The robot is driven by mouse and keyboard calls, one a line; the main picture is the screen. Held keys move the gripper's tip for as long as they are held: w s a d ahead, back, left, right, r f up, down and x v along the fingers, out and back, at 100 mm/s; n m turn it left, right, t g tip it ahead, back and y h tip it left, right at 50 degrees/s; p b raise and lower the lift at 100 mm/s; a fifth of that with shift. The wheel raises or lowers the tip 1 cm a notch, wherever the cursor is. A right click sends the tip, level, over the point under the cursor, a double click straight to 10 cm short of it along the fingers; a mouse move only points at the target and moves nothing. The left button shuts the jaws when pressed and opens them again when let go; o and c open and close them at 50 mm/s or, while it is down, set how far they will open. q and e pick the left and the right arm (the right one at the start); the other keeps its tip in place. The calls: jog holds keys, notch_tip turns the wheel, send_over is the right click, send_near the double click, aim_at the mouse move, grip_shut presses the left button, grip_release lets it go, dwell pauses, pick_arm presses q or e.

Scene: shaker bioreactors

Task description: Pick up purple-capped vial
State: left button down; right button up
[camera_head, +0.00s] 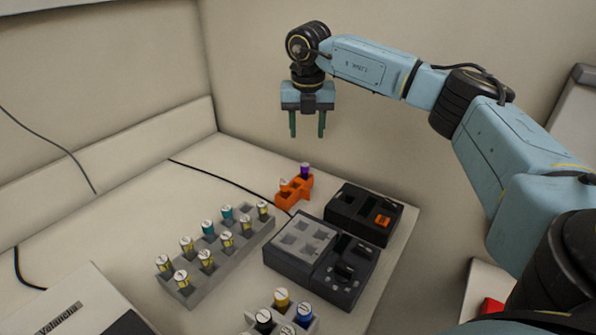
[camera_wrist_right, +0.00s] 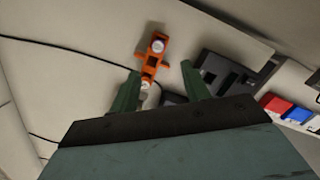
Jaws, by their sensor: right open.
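The purple-capped vial (camera_head: 305,170) stands upright in the right end of a small orange holder (camera_head: 296,190) near the back of the table. A second, pale-topped vial (camera_head: 283,184) sits at the holder's left end. My right gripper (camera_head: 307,135) points down, open and empty, well above the orange holder. In the right wrist view my right gripper (camera_wrist_right: 162,85) shows its two green fingers spread, with the orange holder (camera_wrist_right: 151,62) beyond and between them. A white-looking vial top (camera_wrist_right: 158,46) shows at its far end; its purple colour cannot be told there. My left gripper is not in view.
A grey rack (camera_head: 215,262) with several yellow and teal vials stands left of centre. Another rack with vials (camera_head: 284,318) is at the front. A black cable (camera_head: 225,182) runs behind the grey rack.

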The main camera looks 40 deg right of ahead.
send_over(305, 165)
jog(key=s, duration=0.1)
notch_tip(305, 165, down, 5)
jog(key=shift+a+f, duration=0.1)
jog(key=shift+a, duration=0.05)
jog(key=shift+w+f, duration=0.15)
jog(key=shift+f, duration=0.55)
jog(key=f, duration=0.3)
jog(key=shift+w+f+b, duration=0.25)
jog(key=shift+w+b, duration=0.05)
jog(key=shift+f, duration=0.15)
jog(key=shift+c, duration=0.5)
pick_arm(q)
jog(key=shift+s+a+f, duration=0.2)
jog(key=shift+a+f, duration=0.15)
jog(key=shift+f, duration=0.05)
pick_arm(e)
jog(key=c, duration=0.8)
